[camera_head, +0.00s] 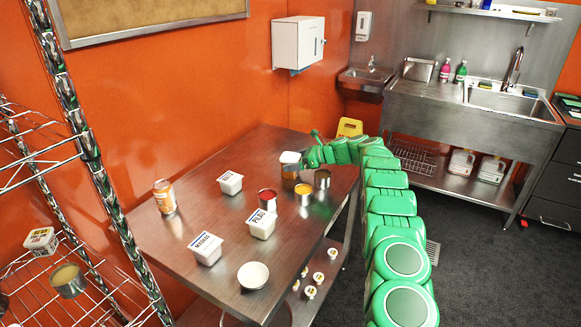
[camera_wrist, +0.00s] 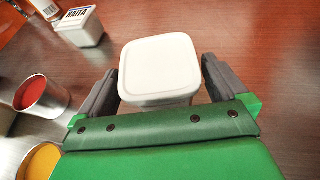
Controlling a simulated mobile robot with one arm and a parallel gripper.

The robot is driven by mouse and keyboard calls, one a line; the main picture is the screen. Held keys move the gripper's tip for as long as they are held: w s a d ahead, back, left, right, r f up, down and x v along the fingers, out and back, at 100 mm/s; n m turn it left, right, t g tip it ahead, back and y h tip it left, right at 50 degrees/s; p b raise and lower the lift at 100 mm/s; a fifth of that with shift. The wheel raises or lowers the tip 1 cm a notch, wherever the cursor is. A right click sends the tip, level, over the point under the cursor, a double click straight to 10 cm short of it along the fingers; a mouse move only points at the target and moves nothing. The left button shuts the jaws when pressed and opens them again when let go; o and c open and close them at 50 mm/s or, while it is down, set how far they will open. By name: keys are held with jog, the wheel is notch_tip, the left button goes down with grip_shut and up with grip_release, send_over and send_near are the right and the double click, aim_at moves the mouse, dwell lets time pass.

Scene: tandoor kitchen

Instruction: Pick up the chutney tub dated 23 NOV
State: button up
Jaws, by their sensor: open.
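A tub with a white lid (camera_head: 291,157) and an orange-brown lower part stands near the far right of the steel table in the head view. In the wrist view the white lid (camera_wrist: 158,62) lies between the two fingers of my gripper (camera_wrist: 160,78). The fingers are open on either side of the tub, with a gap showing at the right finger. No label or date shows on this tub, so I cannot tell if it is the chutney dated 23 NOV. The head view shows my green arm reaching in from the right; the fingers are hard to make out there.
A RAITA tub (camera_wrist: 81,27), a PILAU tub (camera_head: 261,224) and another white labelled tub (camera_head: 205,249) share the table (camera_head: 160,245). A red-filled tin (camera_head: 267,198), a yellow-filled tin (camera_head: 304,196) and another tin (camera_head: 322,179) stand close by. A wire rack is at left.

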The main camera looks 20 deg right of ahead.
jog(key=shift+x, duration=0.85)
jog(key=c, duration=1.1)
jog(key=shift+r, duration=0.1)
jog(key=shift+r, duration=1.45)
jog(key=shift+s+r, duration=0.4)
jog(key=shift+r, duration=0.3)
jog(key=shift+s+a+r, duration=0.1)
jog(key=shift+s+r, duration=0.25)
jog(key=shift+s, duration=0.15)
jog(key=shift+s+a+r, duration=0.25)
jog(key=shift+s+r, duration=1.05)
jog(key=shift+s, duration=0.7)
jog(key=shift+s+a+r, duration=0.3)
jog(key=shift+s+r, duration=1.05)
jog(key=shift+s, duration=0.65)
jog(key=shift+s+a+r, duration=0.25)
jog(key=shift+s+r, duration=1.05)
jog(key=shift+s, duration=0.7)
